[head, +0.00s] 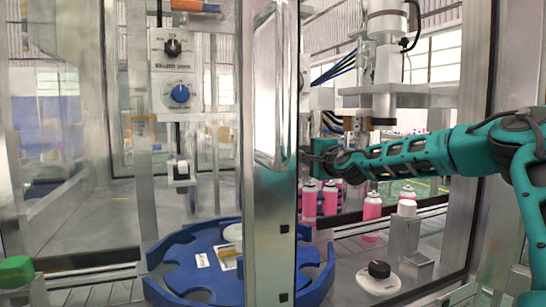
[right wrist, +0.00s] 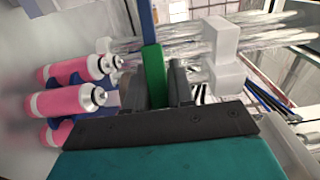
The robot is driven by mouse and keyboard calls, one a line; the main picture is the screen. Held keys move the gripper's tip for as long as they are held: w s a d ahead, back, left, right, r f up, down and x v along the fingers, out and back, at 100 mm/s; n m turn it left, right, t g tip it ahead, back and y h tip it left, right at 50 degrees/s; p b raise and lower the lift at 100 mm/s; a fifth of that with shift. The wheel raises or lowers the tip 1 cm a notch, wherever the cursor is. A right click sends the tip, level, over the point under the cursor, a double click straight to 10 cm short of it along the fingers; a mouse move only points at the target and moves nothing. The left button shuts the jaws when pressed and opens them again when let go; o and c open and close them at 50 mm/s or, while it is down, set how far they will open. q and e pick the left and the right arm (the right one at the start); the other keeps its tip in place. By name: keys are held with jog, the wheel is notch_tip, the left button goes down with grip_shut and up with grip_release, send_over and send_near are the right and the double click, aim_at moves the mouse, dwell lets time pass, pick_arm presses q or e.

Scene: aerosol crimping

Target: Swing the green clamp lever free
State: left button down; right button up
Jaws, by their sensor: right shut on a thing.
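The green clamp lever (right wrist: 154,72) stands between the two dark fingers of my right gripper (right wrist: 157,84) in the right wrist view, with a finger close on each side. A blue part continues from the lever's far end. In the head view my right gripper (head: 318,160) reaches in from the right, behind the metal door post. The post hides the fingertips there, and I cannot make out the lever. My right gripper is shut on the lever. My left gripper is not in view.
Pink cans (head: 372,212) stand below my right forearm; several also show in the right wrist view (right wrist: 72,70). The metal post (head: 270,200) stands close to the gripper. A blue star wheel (head: 180,250) lies below. A black knob (head: 379,269) is at lower right.

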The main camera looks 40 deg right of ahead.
jog(key=shift+d, duration=0.1)
jog(key=shift+w+d+r+b, duration=0.1)
jog(key=shift+w+d+b, duration=0.65)
jog(key=shift+w+b, duration=0.3)
jog(key=shift+s, duration=0.1)
jog(key=o, duration=0.8)
jog(key=shift+c, duration=0.2)
